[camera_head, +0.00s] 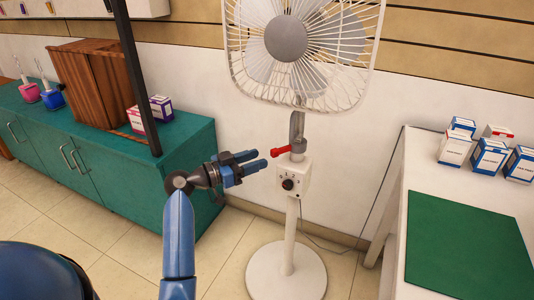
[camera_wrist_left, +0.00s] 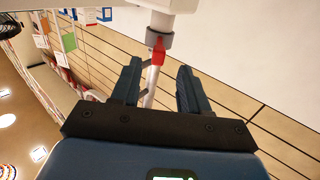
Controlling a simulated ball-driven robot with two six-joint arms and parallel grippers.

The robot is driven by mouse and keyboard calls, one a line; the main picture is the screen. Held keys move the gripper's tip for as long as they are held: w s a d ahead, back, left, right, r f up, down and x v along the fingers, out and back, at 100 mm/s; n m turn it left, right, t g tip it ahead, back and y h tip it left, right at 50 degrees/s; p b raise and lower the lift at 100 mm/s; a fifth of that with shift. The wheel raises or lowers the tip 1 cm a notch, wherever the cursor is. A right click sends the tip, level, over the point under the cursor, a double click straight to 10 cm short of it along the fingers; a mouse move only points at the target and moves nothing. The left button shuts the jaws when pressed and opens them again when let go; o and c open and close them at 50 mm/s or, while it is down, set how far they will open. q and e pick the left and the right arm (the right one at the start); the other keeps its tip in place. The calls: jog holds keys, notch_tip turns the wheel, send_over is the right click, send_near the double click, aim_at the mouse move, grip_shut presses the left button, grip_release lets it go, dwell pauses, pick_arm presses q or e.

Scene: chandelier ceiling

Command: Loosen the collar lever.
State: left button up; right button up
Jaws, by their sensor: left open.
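The red collar lever (camera_head: 282,151) sticks out to the left from the grey collar (camera_head: 298,150) on the white pedestal fan's stand (camera_head: 291,225), just above the control box with a dark knob (camera_head: 288,184). My left gripper (camera_head: 263,160) is open and empty, its blue fingers pointing right at the lever, a little short of it and slightly lower in the head view. In the left wrist view the red lever (camera_wrist_left: 158,48) shows beyond the fingertips of the left gripper (camera_wrist_left: 160,66), between them. My right gripper is not in view.
The fan head (camera_head: 286,38) rises above the collar. A green cabinet (camera_head: 100,165) with a wooden box (camera_head: 92,82) stands at left. A white table (camera_head: 420,155) with a green mat (camera_head: 468,245) and several small boxes stands at right. Tiled floor surrounds the fan base.

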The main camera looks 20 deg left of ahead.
pick_arm(q)
jog(key=shift+v, duration=1.3)
jog(key=w+a+r+n+t+y, duration=0.2)
jog(key=a+n+t+y, duration=0.2)
jog(key=a+n+y, duration=0.25)
jog(key=s+a+f+n+t+y, duration=0.2)
jog(key=s+f+n+y, duration=0.45)
jog(key=y, duration=0.25)
jog(key=s+d+f+m+g+h, duration=0.1)
jog(key=s+d+f+m+h, duration=0.1)
jog(key=s+d+f, duration=0.5)
jog(key=s+d+f+m+g+h, duration=0.15)
jog(key=s+d, duration=0.35)
jog(key=s, duration=0.7)
jog(key=s+d+f+m+h, duration=0.1)
jog(key=s+d+f+m, duration=0.1)
jog(key=s+d+f, duration=0.5)
notch_tip(320, 180, up, 35)
jog(key=s+a+p, duration=0.1)
jog(key=s+p, duration=0.1)
jog(key=p, duration=3)
jog(key=shift+f, duration=0.15)
